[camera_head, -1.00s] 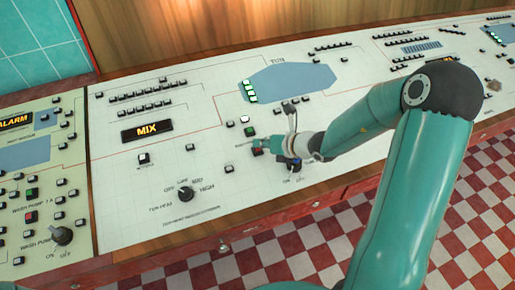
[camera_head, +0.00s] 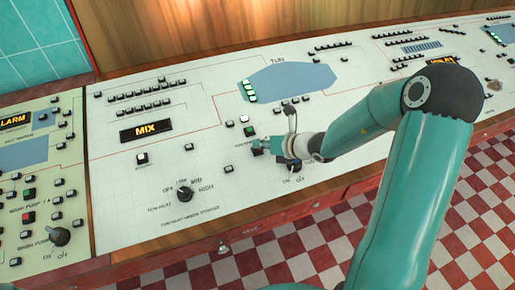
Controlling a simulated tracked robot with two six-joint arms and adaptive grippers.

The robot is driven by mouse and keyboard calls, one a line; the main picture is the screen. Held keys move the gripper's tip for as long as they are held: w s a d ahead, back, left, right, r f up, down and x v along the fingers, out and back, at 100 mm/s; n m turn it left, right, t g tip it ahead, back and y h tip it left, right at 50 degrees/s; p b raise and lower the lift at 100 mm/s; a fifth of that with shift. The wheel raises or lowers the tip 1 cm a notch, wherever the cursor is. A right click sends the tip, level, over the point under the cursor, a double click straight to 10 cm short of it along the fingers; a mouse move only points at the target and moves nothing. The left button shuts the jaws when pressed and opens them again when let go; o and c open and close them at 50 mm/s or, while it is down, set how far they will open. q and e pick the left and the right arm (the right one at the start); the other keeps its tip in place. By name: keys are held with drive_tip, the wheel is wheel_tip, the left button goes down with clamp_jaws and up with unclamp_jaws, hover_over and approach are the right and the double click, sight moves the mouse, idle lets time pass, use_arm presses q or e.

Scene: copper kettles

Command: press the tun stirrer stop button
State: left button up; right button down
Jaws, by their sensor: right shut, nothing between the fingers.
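My right gripper (camera_head: 264,144) is shut and empty, low over the white console panel (camera_head: 120,190) below the TUN diagram. Its fingertips are at a small button (camera_head: 257,152) that they mostly cover; I cannot tell whether they touch it. A green button (camera_head: 249,132) shows just above the fingertips, with a white button (camera_head: 244,119) above that. The button under the fingers showed red earlier; its colour is now mostly hidden. My left gripper is not in view.
The blue TUN diagram (camera_head: 295,80) is behind. Red-and-white floor lies in front.

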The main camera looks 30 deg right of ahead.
drive_tip(key=shift+f+b, duration=0.35)
drive_tip(key=shift+r, duration=0.1)
idle(0.5)
drive_tip(key=shift+s+a+r+p, duration=0.1)
drive_tip(key=shift+r+p, duration=0.35)
drive_tip(key=shift+r, duration=0.25)
drive_tip(key=shift+r, duration=0.1)
drive_tip(key=r+p, duration=0.1)
drive_tip(key=r, duration=0.1)
drive_tip(key=s+r+p, duration=0.1)
drive_tip(key=r+p, duration=0.1)
drive_tip(key=shift+a+r+p, duration=0.1)
drive_tip(key=shift+r+p, duration=0.2)
drive_tip(key=shift+r, duration=0.05)
idle(0.6)
